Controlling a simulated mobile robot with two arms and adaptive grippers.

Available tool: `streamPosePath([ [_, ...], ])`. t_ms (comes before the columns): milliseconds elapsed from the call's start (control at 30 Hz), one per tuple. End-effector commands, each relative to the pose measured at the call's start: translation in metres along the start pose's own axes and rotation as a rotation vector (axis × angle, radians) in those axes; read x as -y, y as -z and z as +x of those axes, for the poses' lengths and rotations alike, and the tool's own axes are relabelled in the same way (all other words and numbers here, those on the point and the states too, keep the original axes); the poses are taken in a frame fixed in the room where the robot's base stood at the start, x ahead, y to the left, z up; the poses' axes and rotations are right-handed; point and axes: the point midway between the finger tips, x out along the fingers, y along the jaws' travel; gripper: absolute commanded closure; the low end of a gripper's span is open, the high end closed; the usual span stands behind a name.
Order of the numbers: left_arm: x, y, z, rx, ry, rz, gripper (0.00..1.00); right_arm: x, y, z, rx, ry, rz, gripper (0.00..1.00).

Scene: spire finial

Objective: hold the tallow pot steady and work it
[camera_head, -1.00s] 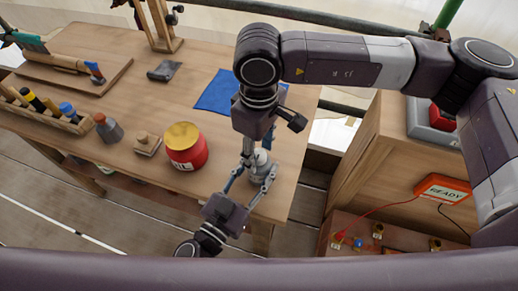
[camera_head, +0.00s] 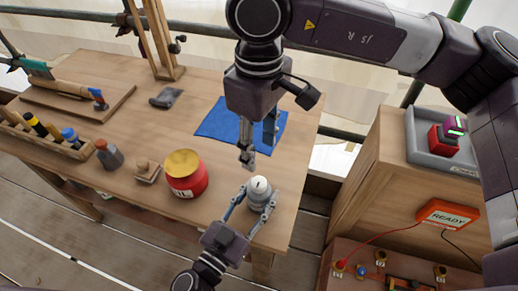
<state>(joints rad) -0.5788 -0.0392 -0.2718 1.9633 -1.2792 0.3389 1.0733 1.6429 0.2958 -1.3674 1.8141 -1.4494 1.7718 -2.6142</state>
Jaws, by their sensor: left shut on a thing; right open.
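A small grey pot with a pale rounded top (camera_head: 261,189), which I take to be the tallow pot, stands upright near the front right of the workbench. My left gripper (camera_head: 256,202) is shut around its sides from the front. My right gripper (camera_head: 258,151) is open and empty, pointing down just behind the pot and apart from it, in front of a blue cloth (camera_head: 215,122).
A red tin with a gold lid (camera_head: 186,176) stands close left of the pot. Farther left are a wooden stamp (camera_head: 147,171), a grey bottle (camera_head: 109,156) and a rack (camera_head: 50,137). A side cabinet (camera_head: 400,180) with a READY box (camera_head: 448,215) stands right.

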Motion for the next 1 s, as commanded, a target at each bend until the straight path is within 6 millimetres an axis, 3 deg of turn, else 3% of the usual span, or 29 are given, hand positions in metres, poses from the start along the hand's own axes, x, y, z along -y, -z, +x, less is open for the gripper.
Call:
streamPosePath([
  [233,0.000,0.000,0.000,0.001,0.000,0.000,0.88,0.000,0.000,0.000,0.000,0.000,0.000,0.57],
  [267,0.000,0.000,0.000,0.001,0.000,0.000,0.57,0.000,0.000,0.000,0.000,0.000,0.000,0.57],
  [433,0.000,0.000,0.000,0.001,0.000,0.000,0.40,0.000,0.000,0.001,0.000,0.001,0.000,0.57],
  [767,0.000,0.000,-0.003,0.001,0.000,0.000,0.40,0.000,0.000,0.001,0.000,0.001,0.001,0.57],
  [1000,-0.001,-0.001,-0.036,0.005,0.000,-0.002,0.40,0.000,0.000,0.001,0.000,0.001,0.001,0.57],
])
